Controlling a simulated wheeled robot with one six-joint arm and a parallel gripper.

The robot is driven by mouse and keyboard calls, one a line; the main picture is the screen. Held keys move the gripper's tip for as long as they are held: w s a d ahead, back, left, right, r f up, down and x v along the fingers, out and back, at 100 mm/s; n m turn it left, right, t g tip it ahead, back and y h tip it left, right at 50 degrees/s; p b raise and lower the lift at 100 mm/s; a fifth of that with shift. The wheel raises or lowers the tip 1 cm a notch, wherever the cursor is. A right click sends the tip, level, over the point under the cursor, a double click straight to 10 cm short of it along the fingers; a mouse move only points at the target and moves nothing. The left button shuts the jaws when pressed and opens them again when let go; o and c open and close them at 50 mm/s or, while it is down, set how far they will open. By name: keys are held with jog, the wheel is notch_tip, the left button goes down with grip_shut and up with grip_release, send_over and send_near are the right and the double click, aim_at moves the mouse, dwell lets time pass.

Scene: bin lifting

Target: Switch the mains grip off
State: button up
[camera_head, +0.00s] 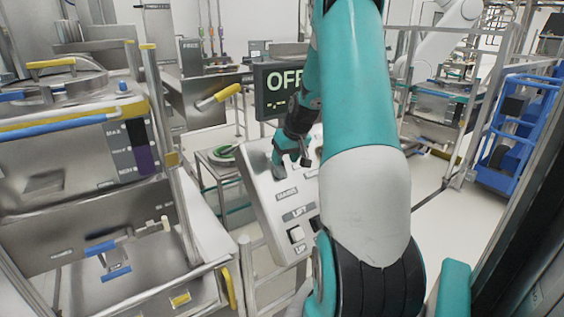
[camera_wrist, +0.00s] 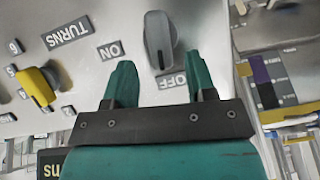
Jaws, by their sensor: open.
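The mains grip is a grey elongated handle (camera_wrist: 160,40) on the pale control panel in the wrist view. The ON label (camera_wrist: 110,51) is to its left, and its lower end is close to the OFF label (camera_wrist: 172,82). My gripper (camera_wrist: 159,62) is open, with one teal finger on each side of the grip's lower end; contact cannot be told. In the head view my gripper (camera_head: 293,158) is at the upper part of the tilted panel (camera_head: 258,190), above the MAINS label (camera_head: 286,194). A dark screen (camera_head: 270,100) behind reads OFF, partly covered by my arm.
A yellow knob (camera_wrist: 38,86) marked TURNS sits on the panel beside the grip. The panel's lower part has LIFT and UP labels and a white switch (camera_head: 296,234). A steel machine (camera_head: 80,190) stands at left, a blue rack (camera_head: 510,130) at right.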

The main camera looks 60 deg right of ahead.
aim_at(282, 165)
jog(key=shift+p+x, duration=0.3)
jog(key=shift+x, duration=1.65)
jog(key=shift+a, duration=0.1)
jog(key=c, duration=0.9)
